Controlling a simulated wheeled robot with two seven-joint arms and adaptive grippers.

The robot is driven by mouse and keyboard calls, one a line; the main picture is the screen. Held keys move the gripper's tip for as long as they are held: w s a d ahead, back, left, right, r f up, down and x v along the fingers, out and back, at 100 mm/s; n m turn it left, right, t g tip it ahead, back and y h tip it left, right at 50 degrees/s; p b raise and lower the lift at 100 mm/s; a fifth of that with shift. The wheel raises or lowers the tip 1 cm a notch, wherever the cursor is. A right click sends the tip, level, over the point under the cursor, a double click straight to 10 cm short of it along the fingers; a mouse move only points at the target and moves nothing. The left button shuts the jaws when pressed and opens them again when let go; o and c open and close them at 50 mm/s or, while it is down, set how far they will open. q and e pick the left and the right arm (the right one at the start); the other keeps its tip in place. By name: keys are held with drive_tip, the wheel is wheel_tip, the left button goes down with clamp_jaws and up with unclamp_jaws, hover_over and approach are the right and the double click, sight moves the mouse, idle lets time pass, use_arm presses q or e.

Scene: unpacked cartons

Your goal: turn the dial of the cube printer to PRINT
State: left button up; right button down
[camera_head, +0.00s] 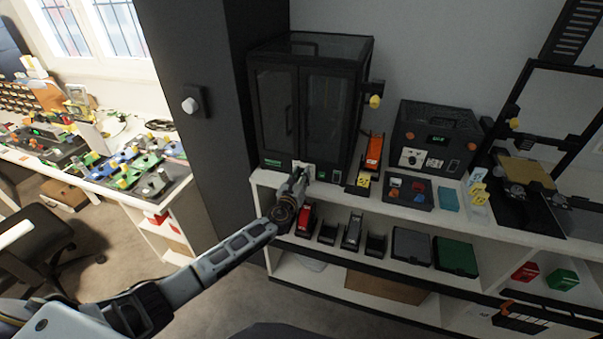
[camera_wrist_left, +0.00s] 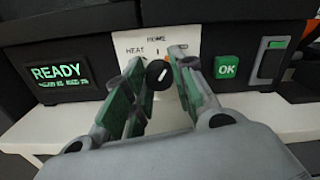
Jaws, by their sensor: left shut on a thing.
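The cube printer (camera_head: 308,110) is a black cabinet with dark glass doors, standing on the white shelf top. In the left wrist view its front panel carries a black dial (camera_wrist_left: 157,74) on a white plate (camera_wrist_left: 146,45). HEAT reads at the plate's left and HOME at its top; the right side is mostly hidden by a finger. A white mark on the dial slants up to the right. My left gripper (camera_wrist_left: 159,84) is shut on the dial, one finger on each side; it also shows in the head view (camera_head: 299,177). My right gripper is not in view.
A green-lit READY screen (camera_wrist_left: 60,74) is left of the dial, and a green OK button (camera_wrist_left: 227,67) and a switch (camera_wrist_left: 269,61) are right of it. A black unit with a dial (camera_head: 437,130) and a small tray (camera_head: 406,205) stand further right on the shelf.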

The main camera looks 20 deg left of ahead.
use_arm(q)
drive_tip(key=shift+m+p, duration=0.45)
drive_tip(key=shift+m, duration=0.55)
drive_tip(key=m+p, duration=0.1)
drive_tip(key=m, duration=0.1)
drive_tip(key=shift+m+p, duration=0.3)
drive_tip(key=m+p, duration=0.1)
drive_tip(key=m, duration=0.1)
drive_tip(key=shift+a+m+p, duration=0.1)
drive_tip(key=shift+m+p, duration=0.2)
drive_tip(key=shift+m, duration=0.1)
drive_tip(key=m+p, duration=0.1)
drive_tip(key=m, duration=0.2)
drive_tip(key=shift+p, duration=0.4)
drive_tip(key=shift+f+m, duration=0.1)
drive_tip(key=shift+m, duration=0.5)
drive_tip(key=o, duration=0.7)
drive_tip(key=shift+o, duration=0.2)
drive_tip(key=shift+s, duration=0.1)
